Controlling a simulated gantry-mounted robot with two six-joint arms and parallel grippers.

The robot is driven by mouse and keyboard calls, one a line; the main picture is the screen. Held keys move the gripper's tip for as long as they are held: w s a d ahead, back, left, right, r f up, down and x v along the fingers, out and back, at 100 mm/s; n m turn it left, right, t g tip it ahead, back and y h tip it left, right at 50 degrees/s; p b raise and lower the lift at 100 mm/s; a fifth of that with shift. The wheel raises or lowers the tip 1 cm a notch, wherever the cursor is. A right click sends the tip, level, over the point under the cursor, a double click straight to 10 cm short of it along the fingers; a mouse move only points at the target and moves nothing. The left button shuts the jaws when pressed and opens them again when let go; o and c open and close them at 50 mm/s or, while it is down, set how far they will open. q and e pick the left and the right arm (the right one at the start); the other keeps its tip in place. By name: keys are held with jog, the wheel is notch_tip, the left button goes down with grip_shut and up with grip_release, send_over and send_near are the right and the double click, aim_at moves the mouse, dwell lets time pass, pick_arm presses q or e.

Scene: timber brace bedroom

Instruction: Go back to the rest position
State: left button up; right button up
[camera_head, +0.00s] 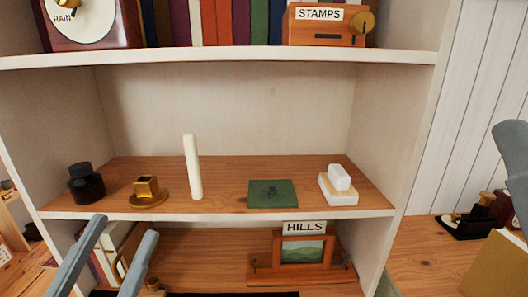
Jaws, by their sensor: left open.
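My left gripper (125,229) comes in at the bottom left with its two grey fingers apart and nothing between them. Its fingertips overlap the front edge of the middle shelf (230,216) in the picture, below the dark bottle (86,184) and the brass piece (147,192). Grey-blue parts of my right arm (512,148) show at the right edge, cut off by the frame. I cannot tell the state of its gripper.
The middle shelf also holds a white upright stick (192,167), a green booklet (272,194) and a white block (339,186). A HILLS picture stand (302,256) is below, a STAMPS box (327,24) above. A wooden desk (425,258) lies at right.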

pick_arm(q)
jog(key=s+d+r+t, duration=0.1)
jog(key=s+r, duration=0.2)
jog(key=r, duration=0.4)
jog(key=s+d+r+t, duration=0.1)
jog(key=s+r+t, duration=0.1)
jog(key=r, duration=0.5)
notch_tip(320, 180, up, 38)
jog(key=a+n+y+p, duration=0.2)
jog(key=n+y+p, duration=0.2)
jog(key=p, duration=3.4)
jog(key=shift+w+a+n, duration=0.2)
jog(key=shift+a+n, duration=0.1)
jog(key=shift+n, duration=0.4)
